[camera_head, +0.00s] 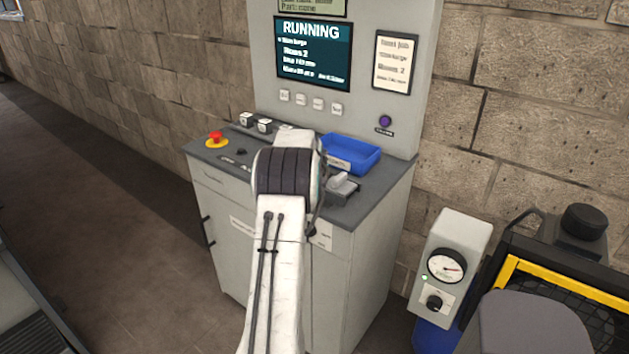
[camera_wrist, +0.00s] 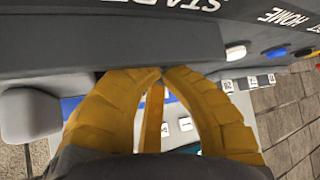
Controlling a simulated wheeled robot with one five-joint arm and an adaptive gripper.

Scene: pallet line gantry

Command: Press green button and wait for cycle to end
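The control cabinet's screen (camera_head: 313,52) reads RUNNING in the head view. The green button does not show in either view; my arm covers part of the sloped console (camera_head: 222,152). In the wrist view my gripper (camera_wrist: 161,72) has its two yellow fingers curved in with their tips together at the dark console panel (camera_wrist: 110,35). Nothing shows held between the tips. A cut-off, upside-down START label (camera_wrist: 190,4) lies just beyond them. I cannot tell whether the tips touch a button.
A red emergency stop (camera_head: 215,138) sits at the console's left. A blue tray (camera_head: 352,153) stands on the right of the worktop. White (camera_wrist: 236,52) and blue (camera_wrist: 276,53) buttons lie right of my fingers. A gauge box (camera_head: 450,262) and yellow-edged guard (camera_head: 570,282) stand at right.

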